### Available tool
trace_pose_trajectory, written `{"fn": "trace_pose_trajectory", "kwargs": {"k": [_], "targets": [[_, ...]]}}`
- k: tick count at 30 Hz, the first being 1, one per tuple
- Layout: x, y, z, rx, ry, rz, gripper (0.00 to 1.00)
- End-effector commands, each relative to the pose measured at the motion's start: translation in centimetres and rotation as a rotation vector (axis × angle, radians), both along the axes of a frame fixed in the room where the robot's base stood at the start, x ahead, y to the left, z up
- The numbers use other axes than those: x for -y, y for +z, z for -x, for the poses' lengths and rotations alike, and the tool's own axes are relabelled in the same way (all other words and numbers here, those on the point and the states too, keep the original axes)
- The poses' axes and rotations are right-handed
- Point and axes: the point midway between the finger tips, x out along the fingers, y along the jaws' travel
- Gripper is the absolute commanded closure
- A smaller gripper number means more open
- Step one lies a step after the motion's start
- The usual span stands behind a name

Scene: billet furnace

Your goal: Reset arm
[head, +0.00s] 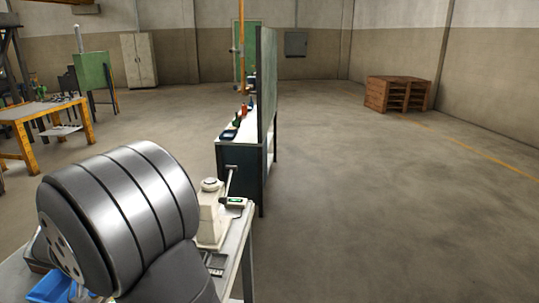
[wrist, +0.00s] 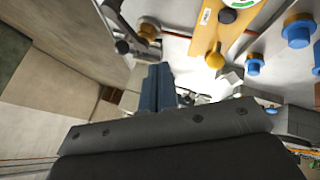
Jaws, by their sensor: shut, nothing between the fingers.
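My gripper (wrist: 158,86) shows in the wrist view, with its two blue-grey fingers side by side and shut, holding nothing. Its dark palm bar (wrist: 170,130) fills the lower middle of that view. The gripper points past a pale surface that carries a yellow-orange plate (wrist: 228,28) with a green-and-white disc. In the head view only a large grey part of my arm (head: 120,215) shows at the lower left. The gripper is not visible there.
Blue knob-like parts (wrist: 298,35) lie right of the fingers. In the head view, a cream device (head: 211,215) stands on a bench beside my arm. Behind it is a dark workbench (head: 240,170) with a green panel (head: 266,90).

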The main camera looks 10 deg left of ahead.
Motion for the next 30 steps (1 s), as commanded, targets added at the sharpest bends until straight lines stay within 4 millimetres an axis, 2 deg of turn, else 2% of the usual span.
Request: {"fn": "trace_pose_trajectory", "kwargs": {"k": [5, 8, 19, 25, 28, 30], "targets": [[0.3, -0.8, -0.5, -0.001, -0.002, 0.003, 1.0], [0.7, -2.0, -1.3, -0.001, -0.002, 0.004, 1.0], [2.5, -7.8, -5.3, -0.002, -0.002, 0.004, 1.0], [5.3, -8.0, -6.9, 0.0, -0.002, 0.0, 1.0], [6.2, -8.0, -7.3, 0.0, 0.0, 0.0, 1.0], [6.1, -8.0, -7.1, 0.0, 0.027, 0.001, 1.0]]}}
